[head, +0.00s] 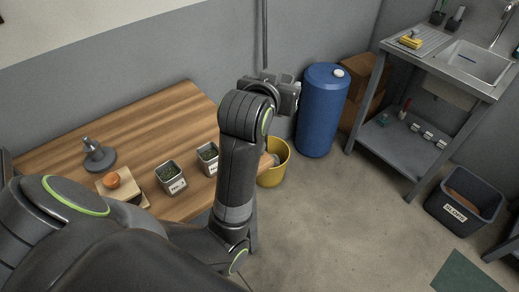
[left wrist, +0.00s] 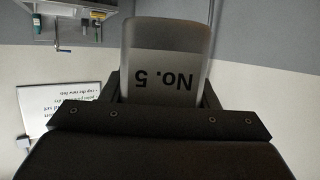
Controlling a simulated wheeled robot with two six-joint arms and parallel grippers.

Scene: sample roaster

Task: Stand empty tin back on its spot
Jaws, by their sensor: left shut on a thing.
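My left gripper (left wrist: 165,88) is shut on a pale grey tin (left wrist: 166,40) with a black "No. 5" label. The label reads upside down in the left wrist view, and the tin sits between the two fingers. I cannot see into the tin. In the head view, my left arm reaches over the right end of the table to the wrist, and the fingers and the held tin cannot be made out. My right gripper is not in view.
A grey stand (head: 99,158) and a board (head: 126,194) with an orange round thing are on the wooden table (head: 150,120). A yellow bucket (head: 273,176) and a blue barrel (head: 322,112) stand beyond its right end.

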